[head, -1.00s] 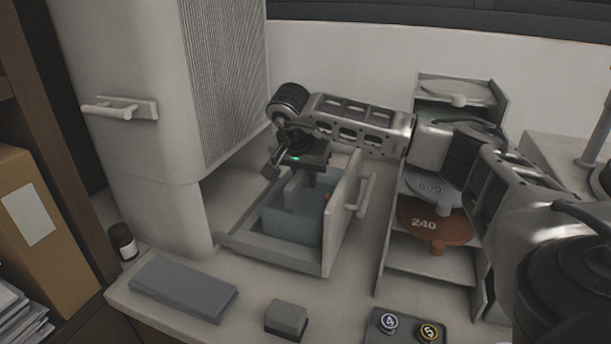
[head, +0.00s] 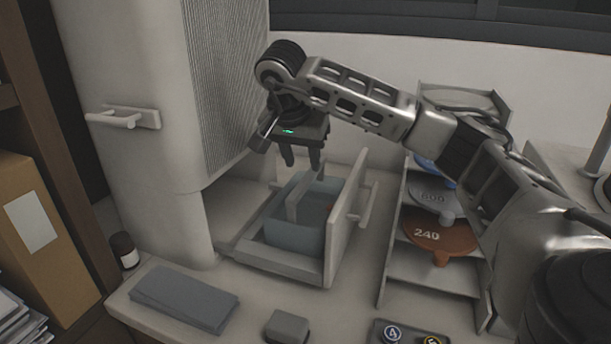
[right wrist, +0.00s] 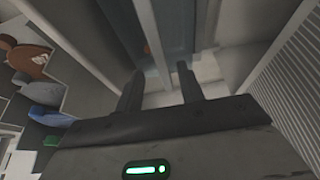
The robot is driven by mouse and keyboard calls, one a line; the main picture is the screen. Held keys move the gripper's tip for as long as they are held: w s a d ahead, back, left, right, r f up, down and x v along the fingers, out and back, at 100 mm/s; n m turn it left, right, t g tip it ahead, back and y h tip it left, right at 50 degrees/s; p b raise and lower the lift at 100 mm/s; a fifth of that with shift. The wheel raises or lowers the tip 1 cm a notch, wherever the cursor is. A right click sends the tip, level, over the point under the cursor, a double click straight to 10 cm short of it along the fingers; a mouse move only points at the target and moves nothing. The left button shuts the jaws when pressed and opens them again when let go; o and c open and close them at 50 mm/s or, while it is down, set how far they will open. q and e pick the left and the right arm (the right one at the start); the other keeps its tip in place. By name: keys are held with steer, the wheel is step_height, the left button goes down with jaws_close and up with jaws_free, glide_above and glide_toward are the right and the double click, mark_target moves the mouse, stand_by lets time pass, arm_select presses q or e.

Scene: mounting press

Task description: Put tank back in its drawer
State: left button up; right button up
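The tank (head: 297,232) is a translucent blue-grey box with a raised handle bar (head: 292,200). It sits inside the pulled-out drawer (head: 333,250) at the base of the tall white machine. My right gripper (head: 301,163) is above the tank, fingers pointing down, apart and empty, clear of the handle. The right wrist view shows its two fingers (right wrist: 157,92) spread, with the handle bar (right wrist: 152,40) beyond them. My left gripper is not in view.
A drawer pull (head: 363,204) is on the drawer's front panel. A rack (head: 430,268) with discs, including an orange one marked 240 (head: 437,235), stands to the right.

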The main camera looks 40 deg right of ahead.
steer(key=shift+v, duration=1.5)
